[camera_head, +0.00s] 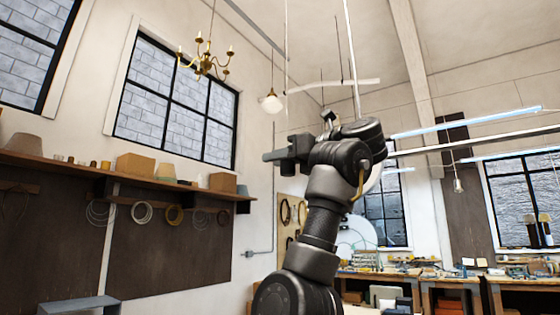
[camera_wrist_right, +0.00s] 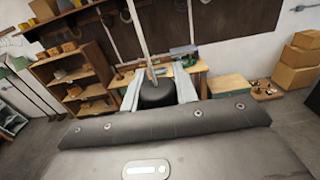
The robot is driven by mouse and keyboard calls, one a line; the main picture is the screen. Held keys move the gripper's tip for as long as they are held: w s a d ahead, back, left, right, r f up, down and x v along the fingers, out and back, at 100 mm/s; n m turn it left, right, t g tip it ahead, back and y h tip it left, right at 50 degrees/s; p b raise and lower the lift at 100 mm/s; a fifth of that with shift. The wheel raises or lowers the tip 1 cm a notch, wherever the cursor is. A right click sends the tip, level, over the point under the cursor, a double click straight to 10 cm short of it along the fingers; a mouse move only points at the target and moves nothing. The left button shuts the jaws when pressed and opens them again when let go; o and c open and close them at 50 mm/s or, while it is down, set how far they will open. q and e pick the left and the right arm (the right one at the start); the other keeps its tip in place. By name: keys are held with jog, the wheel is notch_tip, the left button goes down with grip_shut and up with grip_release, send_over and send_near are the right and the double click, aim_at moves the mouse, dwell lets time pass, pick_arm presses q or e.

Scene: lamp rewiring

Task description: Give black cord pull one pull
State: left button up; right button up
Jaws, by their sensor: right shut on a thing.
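The black cord pull (camera_wrist_right: 157,94) is a dark rounded knob between the fingers of my right gripper (camera_wrist_right: 159,88) in the right wrist view. A pale cord (camera_wrist_right: 139,36) runs from the top of the knob to the upper edge of that view. The gripper is shut on the knob, with one finger on each side. In the head view my right arm is raised, and the right gripper (camera_head: 276,155) points left, high in the room. I cannot make out the knob there. My left gripper is not in view.
A brass chandelier (camera_head: 205,60) and a white pendant lamp (camera_head: 271,102) hang near the raised arm. A wall shelf (camera_head: 80,168) holds boxes and pots at left. Workbenches (camera_head: 455,277) stand at right. The right wrist view shows wooden shelves (camera_wrist_right: 70,75) and stacked boxes (camera_wrist_right: 298,60).

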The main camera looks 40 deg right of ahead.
jog(key=shift+r, duration=0.15)
jog(key=o, duration=1)
